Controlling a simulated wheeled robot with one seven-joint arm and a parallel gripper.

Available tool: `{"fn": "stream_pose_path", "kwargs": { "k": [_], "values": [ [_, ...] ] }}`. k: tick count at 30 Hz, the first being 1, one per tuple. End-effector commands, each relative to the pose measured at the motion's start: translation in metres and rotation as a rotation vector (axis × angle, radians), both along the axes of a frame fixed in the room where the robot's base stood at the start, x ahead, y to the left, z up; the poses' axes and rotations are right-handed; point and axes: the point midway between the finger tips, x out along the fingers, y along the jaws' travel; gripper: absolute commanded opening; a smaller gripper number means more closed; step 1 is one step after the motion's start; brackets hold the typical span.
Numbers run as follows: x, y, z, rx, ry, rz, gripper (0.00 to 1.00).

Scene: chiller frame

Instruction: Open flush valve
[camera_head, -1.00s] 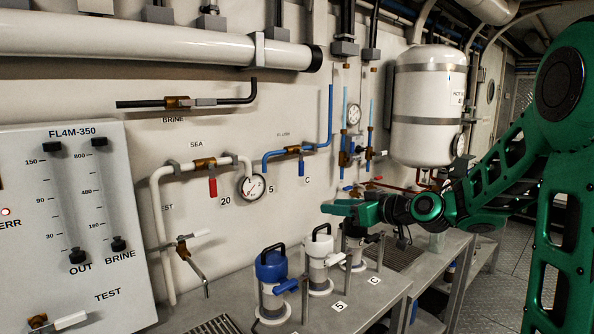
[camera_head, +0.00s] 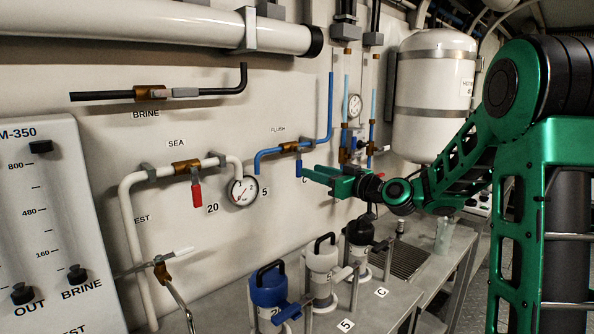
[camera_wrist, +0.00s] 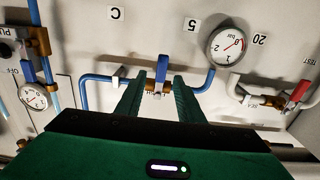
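The flush valve (camera_head: 290,147) is a brass body on a blue pipe under the FLUSH label, with a blue lever (camera_head: 299,167) hanging straight down, across the pipe. My green gripper (camera_head: 312,177) is beside the lever, just right of it in the head view. In the wrist view, which looks upside down, my gripper (camera_wrist: 159,84) has its two fingers apart. The blue lever (camera_wrist: 162,69) and brass body (camera_wrist: 154,87) appear between the fingertips. I cannot tell whether a finger touches the lever. The label there is partly hidden.
A round gauge (camera_head: 242,191) and the red-handled SEA valve (camera_head: 186,167) are left of the flush valve. Blue, white and black-topped canisters stand on the bench (camera_head: 388,306) below. A white tank (camera_head: 432,95) hangs at the right. The wall before the lever is clear.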

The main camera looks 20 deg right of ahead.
Motion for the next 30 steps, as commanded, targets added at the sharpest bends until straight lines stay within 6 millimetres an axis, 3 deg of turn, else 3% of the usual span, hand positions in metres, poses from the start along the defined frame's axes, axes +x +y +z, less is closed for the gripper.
{"fn": "stream_pose_path", "kwargs": {
  "k": [6,12,25,30],
  "values": [
    [0.035,0.022,0.000,-0.001,0.000,0.006,0.34],
    [0.056,0.034,0.000,0.000,0.000,0.006,0.34],
    [0.064,0.038,0.000,0.000,0.000,0.004,0.34],
    [0.064,0.038,0.000,0.000,0.000,0.004,0.00]
  ]
}}
